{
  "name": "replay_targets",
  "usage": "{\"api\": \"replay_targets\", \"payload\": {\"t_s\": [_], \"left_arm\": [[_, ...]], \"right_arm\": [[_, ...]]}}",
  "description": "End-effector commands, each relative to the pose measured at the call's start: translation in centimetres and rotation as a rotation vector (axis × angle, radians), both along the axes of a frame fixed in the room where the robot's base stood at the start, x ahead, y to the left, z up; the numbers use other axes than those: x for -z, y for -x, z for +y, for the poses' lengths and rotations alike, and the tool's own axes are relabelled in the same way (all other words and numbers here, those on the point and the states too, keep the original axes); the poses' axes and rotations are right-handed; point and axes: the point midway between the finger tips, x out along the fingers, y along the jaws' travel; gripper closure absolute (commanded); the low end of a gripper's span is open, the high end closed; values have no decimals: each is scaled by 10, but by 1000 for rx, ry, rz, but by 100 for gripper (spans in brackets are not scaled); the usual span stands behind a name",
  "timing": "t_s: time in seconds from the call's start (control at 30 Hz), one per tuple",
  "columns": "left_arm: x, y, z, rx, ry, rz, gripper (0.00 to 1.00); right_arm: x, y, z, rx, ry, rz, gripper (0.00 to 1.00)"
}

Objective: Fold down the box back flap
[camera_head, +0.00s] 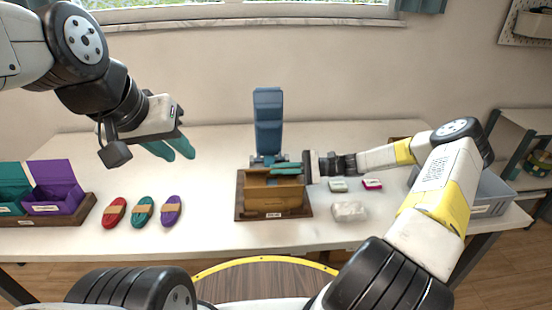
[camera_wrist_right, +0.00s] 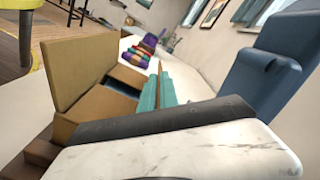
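The tan cardboard box (camera_head: 273,199) stands on a dark wooden base (camera_head: 243,212) at the table's middle. In the right wrist view a tan panel of the box (camera_wrist_right: 76,68) stands upright on the left, with a dark opening beyond it. My right gripper (camera_head: 286,168) reaches in from the right, its teal fingers low over the back edge of the box. My left gripper (camera_head: 176,148) hangs empty in the air, fingers apart.
A blue upright holder (camera_head: 268,120) stands right behind the box. Red (camera_head: 115,211), green (camera_head: 143,211) and purple (camera_head: 171,210) cord bundles lie to the left, past them teal and purple bins (camera_head: 53,187). A clear packet (camera_head: 349,211) and a grey tray (camera_head: 490,196) are right.

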Motion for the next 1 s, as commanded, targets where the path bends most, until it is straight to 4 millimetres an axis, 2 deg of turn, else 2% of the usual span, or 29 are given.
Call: {"api": "replay_targets", "payload": {"t_s": [0.27, 0.67, 0.97, 1.0], "left_arm": [[0, 0, 0, 0, 0, 0, 74], [0, 0, 0, 0, 0, 0, 74], [0, 0, 0, 0, 0, 0, 74], [0, 0, 0, 0, 0, 0, 74]], "right_arm": [[1, 1, 0, 0, 0, -23, 100], [15, 12, 0, 0, 2, -358, 100], [16, 12, 0, -1, 2, -373, 100], [16, 12, 0, -1, 1, -373, 92]]}}
